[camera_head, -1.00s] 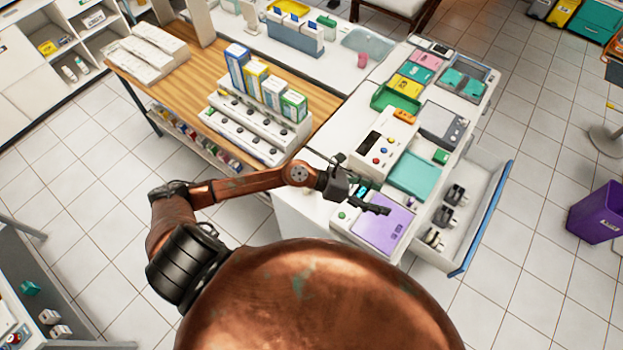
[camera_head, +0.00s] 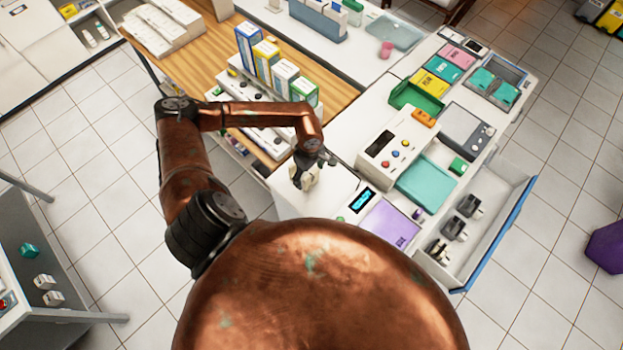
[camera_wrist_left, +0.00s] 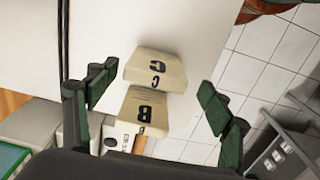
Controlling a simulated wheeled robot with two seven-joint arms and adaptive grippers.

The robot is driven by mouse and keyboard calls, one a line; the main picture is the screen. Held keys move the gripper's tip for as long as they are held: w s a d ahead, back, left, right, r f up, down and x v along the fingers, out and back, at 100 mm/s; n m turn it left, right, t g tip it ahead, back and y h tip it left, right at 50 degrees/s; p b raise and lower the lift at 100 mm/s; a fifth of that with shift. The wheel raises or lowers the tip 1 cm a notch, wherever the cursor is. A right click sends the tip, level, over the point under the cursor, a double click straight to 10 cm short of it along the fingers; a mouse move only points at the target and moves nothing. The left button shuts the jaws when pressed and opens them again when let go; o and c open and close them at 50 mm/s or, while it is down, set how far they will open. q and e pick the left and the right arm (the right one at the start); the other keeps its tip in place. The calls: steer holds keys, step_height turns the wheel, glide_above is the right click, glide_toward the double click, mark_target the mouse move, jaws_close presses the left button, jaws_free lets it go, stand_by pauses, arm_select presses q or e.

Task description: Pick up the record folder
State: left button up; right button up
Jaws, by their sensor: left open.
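A cream, stepped item with the black letters C and B (camera_wrist_left: 157,70) lies on the white counter top, near its edge, in the left wrist view. It may be the record folder; no title is readable. In the head view a small cream part of it (camera_head: 311,182) shows beside my left gripper (camera_head: 305,170), which hides the rest. My left gripper, also in the left wrist view (camera_wrist_left: 158,85), is open, with one finger on each side of the cream item. No contact is visible. My right gripper is not in view.
A purple-topped panel (camera_head: 388,226) with a lit display lies right of my left gripper. A teal tray (camera_head: 425,184) and a white box with buttons (camera_head: 392,147) stand behind it. An open drawer (camera_head: 500,215) juts out at right. Boxes on a stepped rack (camera_head: 262,95) stand behind my arm.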

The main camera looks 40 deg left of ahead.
mark_target(311, 181)
arm_select(q)
steer(key=shift+d+f, duration=0.1)
steer(key=shift+f, duration=0.4)
steer(key=f, duration=0.1)
steer(key=f+p, duration=0.1)
steer(key=f, duration=0.1)
steer(key=f+p, duration=0.1)
steer(key=f, duration=0.1)
steer(key=shift+w, duration=0.25)
steer(key=shift+c, duration=0.3)
steer(key=c, duration=1.1)
steer(key=shift+c, duration=0.5)
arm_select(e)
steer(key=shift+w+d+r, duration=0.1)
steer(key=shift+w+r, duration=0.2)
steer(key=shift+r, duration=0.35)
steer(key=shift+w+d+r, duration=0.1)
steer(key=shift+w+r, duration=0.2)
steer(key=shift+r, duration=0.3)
